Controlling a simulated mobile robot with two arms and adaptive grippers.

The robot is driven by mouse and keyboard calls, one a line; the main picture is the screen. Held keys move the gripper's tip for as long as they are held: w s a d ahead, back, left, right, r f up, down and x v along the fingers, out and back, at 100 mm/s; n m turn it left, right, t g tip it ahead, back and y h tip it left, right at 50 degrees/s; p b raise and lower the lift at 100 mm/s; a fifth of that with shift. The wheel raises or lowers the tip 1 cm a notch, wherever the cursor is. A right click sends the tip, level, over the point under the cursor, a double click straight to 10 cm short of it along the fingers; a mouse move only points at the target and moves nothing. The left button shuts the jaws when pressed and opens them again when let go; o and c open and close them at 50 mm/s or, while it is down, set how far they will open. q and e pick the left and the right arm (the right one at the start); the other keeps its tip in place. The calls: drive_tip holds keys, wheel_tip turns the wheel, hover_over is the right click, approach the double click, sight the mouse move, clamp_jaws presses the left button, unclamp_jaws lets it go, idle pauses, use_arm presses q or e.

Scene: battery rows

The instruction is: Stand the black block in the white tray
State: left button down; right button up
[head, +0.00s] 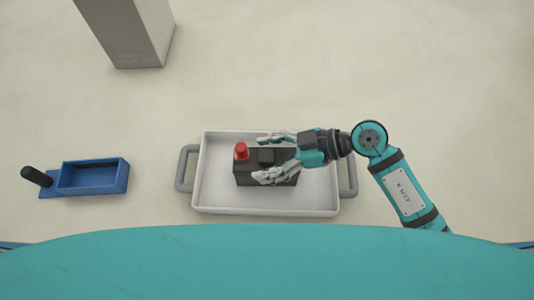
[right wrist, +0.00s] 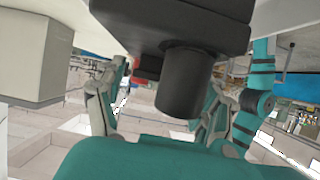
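The white tray (head: 320,200) with grey side handles lies on the pale surface. The black block (head: 243,178) is inside it, roughly in the middle, and looks upright. It has a red cap (head: 241,151) and a dark post on top; the dark post shows large in the right wrist view (right wrist: 185,85). My right gripper (head: 267,157) comes in from the right over the block. Its fingers are spread, one by the block's far edge and one over its near part, with the dark post between them. I see no clear contact. My left gripper is in neither view.
A blue open box (head: 92,178) with a black knob (head: 37,177) sits left of the tray. A tall grey box (head: 128,35) stands at the back left. The surface behind the tray is clear.

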idle(0.3)
drive_tip(key=b+v, duration=0.1)
drive_tip(key=v, duration=1.1)
